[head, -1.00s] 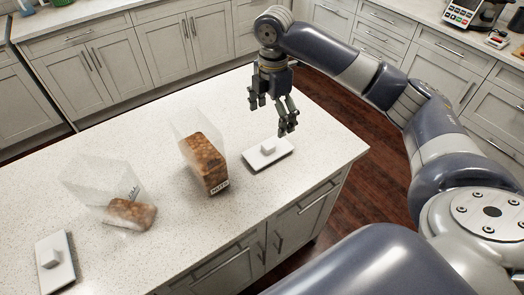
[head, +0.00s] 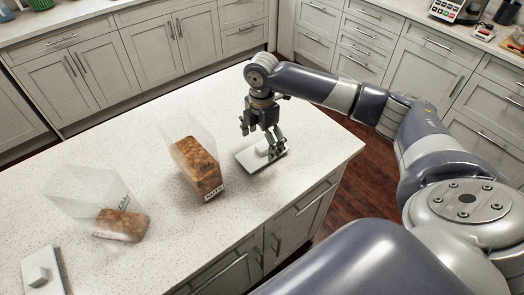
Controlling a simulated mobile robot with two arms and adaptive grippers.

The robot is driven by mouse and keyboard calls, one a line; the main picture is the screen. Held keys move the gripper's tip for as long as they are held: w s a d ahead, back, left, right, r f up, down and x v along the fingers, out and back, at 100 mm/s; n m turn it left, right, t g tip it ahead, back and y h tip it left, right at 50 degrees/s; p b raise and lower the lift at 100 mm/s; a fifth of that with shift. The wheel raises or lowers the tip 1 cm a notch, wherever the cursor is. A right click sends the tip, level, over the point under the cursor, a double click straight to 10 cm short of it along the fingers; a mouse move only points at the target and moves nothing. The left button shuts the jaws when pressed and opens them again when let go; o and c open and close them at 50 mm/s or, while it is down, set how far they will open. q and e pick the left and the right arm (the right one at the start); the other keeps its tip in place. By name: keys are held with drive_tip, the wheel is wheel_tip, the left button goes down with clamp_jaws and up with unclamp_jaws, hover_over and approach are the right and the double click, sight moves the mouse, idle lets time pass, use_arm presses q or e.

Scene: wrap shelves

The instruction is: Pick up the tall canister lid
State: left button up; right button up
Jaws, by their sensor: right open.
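A white rectangular lid (head: 251,161) with a block-shaped knob lies flat on the island counter, just right of the tall clear canister (head: 204,179). The tall canister is open at the top and partly filled with brown contents. My right gripper (head: 261,143) is open and points down over this lid. Its fingers are around or just above the knob and partly hide it; I cannot tell whether they touch. My left gripper is not in view.
A shorter, wider clear canister (head: 121,224) with some brown contents stands to the left. Another white lid (head: 47,279) with a knob lies at the lower left. The counter (head: 115,150) is clear behind the canisters. Cabinets line the back.

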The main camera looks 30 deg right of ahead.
drive_tip(key=shift+f, duration=1.2)
